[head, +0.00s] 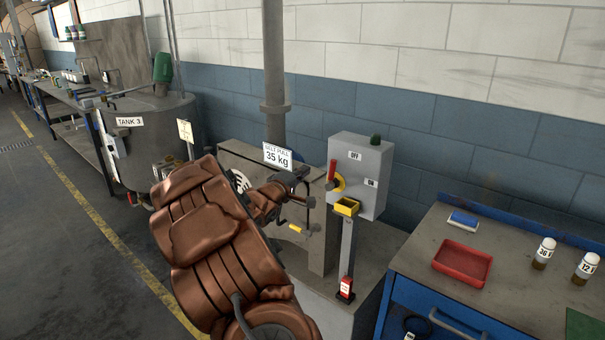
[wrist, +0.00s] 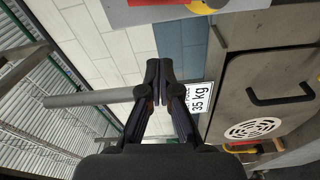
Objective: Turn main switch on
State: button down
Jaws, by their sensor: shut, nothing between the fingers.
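The main switch is a grey box (head: 362,190) on the wall side, with an OFF label (head: 355,155) at its top and an ON label (head: 371,183) at its right. Its red lever (head: 332,170) stands roughly upright at the left of the face, by a yellow disc (head: 340,184). In the wrist view, part of the box (wrist: 150,14) shows at the top edge, with red and yellow partly cut off. My gripper (wrist: 160,66) is shut and empty, with its fingertips short of the box. In the head view, my gripper is left of the lever, partly hidden by my arm.
A "35 kg" sign (head: 277,156) stands near my arm. A blue bench (head: 420,265) with a red tray (head: 462,263) and bottles is at right. Tank 3 (head: 150,140) is at left.

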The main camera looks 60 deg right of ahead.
aim_at(332, 174)
jog(key=s+d+p, duration=0.2)
jog(key=s+d, duration=0.2)
jog(key=d, duration=0.1)
jog(key=shift+d+f, duration=0.2)
jog(key=shift+d, duration=0.1)
dwell(0.7)
